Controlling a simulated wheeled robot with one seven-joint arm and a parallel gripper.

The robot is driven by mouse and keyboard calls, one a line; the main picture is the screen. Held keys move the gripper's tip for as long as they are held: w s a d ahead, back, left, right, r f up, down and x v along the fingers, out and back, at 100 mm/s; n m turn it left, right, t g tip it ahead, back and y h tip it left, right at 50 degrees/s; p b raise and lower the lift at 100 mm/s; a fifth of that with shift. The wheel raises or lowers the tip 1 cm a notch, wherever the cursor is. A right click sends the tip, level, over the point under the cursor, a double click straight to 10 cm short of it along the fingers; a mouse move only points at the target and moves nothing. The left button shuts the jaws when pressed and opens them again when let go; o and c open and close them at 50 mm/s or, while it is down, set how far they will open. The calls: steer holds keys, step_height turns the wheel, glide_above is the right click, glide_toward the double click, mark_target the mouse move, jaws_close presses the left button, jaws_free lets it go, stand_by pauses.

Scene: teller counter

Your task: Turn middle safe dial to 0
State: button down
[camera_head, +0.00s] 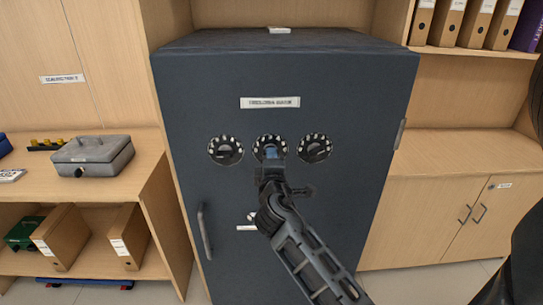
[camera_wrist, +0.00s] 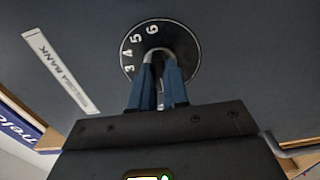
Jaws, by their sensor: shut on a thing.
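The dark blue-grey safe (camera_head: 340,215) stands upright with three round black dials in a row on its door. The middle dial (camera_head: 262,143) is partly hidden by my gripper (camera_head: 271,153). In the wrist view the middle dial (camera_wrist: 187,38) shows white numbers 3, 4, 5 and 6 on its visible rim; the rest, including any 0, is hidden. My gripper (camera_wrist: 160,65) has its blue fingers shut on the dial's knob, at the dial's centre. The left dial (camera_head: 225,150) and the right dial (camera_head: 315,148) are clear of it.
A white label (camera_head: 270,102) is above the dials. A door handle (camera_head: 204,230) is at lower left, and a small lever (camera_head: 247,227) is behind my arm. Wooden shelves with a grey cash box (camera_head: 92,157) stand left; a wooden cabinet (camera_head: 440,200) stands right.

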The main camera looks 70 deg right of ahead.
steer(key=shift+f+n, duration=0.1)
steer(key=shift+n, duration=0.2)
steer(key=c, duration=1.1)
jaws_free()
steer(key=shift+a, duration=0.15)
steer(key=b+v, duration=0.2)
steer(key=v, duration=0.5)
steer(key=shift+s+a, duration=0.1)
steer(key=shift+a, duration=0.15)
